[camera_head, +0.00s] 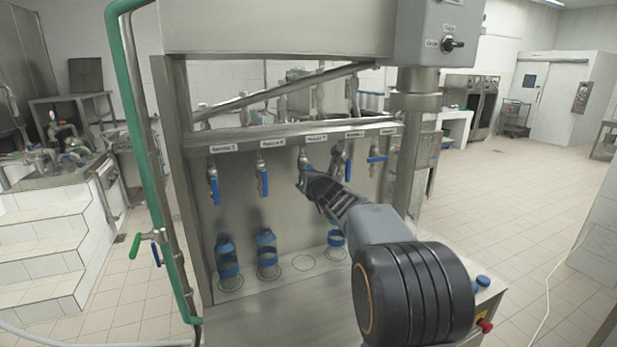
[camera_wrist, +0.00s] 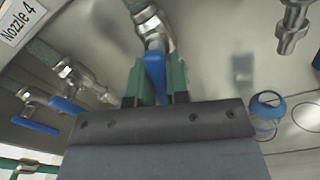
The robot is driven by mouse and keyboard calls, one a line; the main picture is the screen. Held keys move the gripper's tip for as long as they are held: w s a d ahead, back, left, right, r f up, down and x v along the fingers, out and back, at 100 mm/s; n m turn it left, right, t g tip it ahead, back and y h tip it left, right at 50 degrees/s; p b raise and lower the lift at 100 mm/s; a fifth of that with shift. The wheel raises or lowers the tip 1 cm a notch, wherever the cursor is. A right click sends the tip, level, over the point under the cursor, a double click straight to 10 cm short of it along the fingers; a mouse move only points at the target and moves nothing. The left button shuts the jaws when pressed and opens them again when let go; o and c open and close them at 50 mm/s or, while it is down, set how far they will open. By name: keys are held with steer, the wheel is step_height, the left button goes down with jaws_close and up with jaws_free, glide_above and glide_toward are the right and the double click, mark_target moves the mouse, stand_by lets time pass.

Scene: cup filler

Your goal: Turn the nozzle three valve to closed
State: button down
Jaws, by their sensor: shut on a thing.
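The nozzle three valve (camera_head: 304,160) is the middle one in a row on the steel filler panel, under its label (camera_head: 315,138). My gripper (camera_head: 307,178) reaches it from the lower right and hides most of its handle in the head view. In the wrist view the valve's metal body (camera_wrist: 150,25) is at the top centre. Its blue handle (camera_wrist: 154,72) points toward the gripper and is held between the two green fingers. The far end of the handle is hidden between the jaws, and I cannot tell its exact angle.
Nozzle five (camera_head: 213,188) and nozzle four (camera_head: 262,180) have handles hanging down on the left. Nozzle two (camera_head: 347,168) and nozzle one (camera_head: 377,158) are close on the right. Blue-banded cups (camera_head: 228,262) stand below; the ring (camera_head: 304,262) under nozzle three is empty.

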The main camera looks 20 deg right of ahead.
steer(key=m, duration=0.3)
steer(key=shift+a+r+m, duration=0.2)
steer(key=shift+a+m, duration=0.05)
steer(key=shift+m, duration=0.15)
steer(key=m, duration=0.1)
steer(key=m+p, duration=0.1)
steer(key=m, duration=0.1)
steer(key=shift+a+r+m, duration=0.15)
steer(key=shift+r+m, duration=0.05)
steer(key=shift+m, duration=0.1)
steer(key=m, duration=0.1)
steer(key=m+p, duration=0.1)
steer(key=m, duration=0.1)
steer(key=shift+a+r+m, duration=0.1)
steer(key=shift+r+m, duration=0.15)
steer(key=shift+m, duration=0.05)
steer(key=shift+r+m+p, duration=0.15)
steer(key=shift+m+p, duration=0.85)
steer(key=shift+m, duration=0.7)
steer(key=c, duration=1.1)
jaws_free()
steer(key=shift+s, duration=0.15)
steer(key=s+b, duration=0.3)
steer(key=s, duration=1)
steer(key=shift+s, duration=0.3)
